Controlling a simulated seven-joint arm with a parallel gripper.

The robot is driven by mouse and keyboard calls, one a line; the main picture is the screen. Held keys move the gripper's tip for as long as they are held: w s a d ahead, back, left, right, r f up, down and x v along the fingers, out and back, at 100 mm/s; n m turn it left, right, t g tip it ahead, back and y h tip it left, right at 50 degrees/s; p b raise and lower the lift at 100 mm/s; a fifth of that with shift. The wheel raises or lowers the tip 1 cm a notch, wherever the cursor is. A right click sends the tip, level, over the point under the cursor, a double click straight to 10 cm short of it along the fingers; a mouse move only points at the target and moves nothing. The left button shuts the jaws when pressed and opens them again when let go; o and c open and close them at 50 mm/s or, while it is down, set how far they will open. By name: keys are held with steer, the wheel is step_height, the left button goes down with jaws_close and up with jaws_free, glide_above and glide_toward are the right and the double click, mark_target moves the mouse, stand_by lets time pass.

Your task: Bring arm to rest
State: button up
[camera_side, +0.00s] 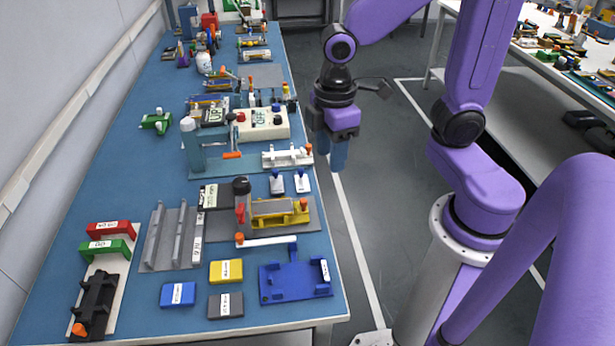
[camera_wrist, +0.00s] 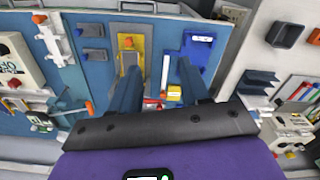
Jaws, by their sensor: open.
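My gripper (camera_side: 336,158) hangs with its blue fingers pointing down, just past the right edge of the blue-topped workbench (camera_side: 90,190) in the side view. It appears clear of the bench and holds nothing. In the wrist view the two fingers of my gripper (camera_wrist: 160,82) stand apart with an open gap between them. My purple arm is raised and bent above the floor to the right of the bench.
A blue tray (camera_side: 295,280), yellow block (camera_side: 226,271), blue block (camera_side: 178,294) and grey block (camera_side: 226,305) lie near the bench's front. Another loaded bench (camera_side: 540,75) is at right.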

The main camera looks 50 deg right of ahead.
steer(key=s+d+r, duration=0.1)
steer(key=s, duration=1)
steer(key=m, duration=0.6)
glide_above(303, 200)
step_height(303, 200, down, 3)
step_height(303, 200, down, 17)
steer(key=shift+s+f, duration=0.1)
stand_by(0.3)
jaws_close()
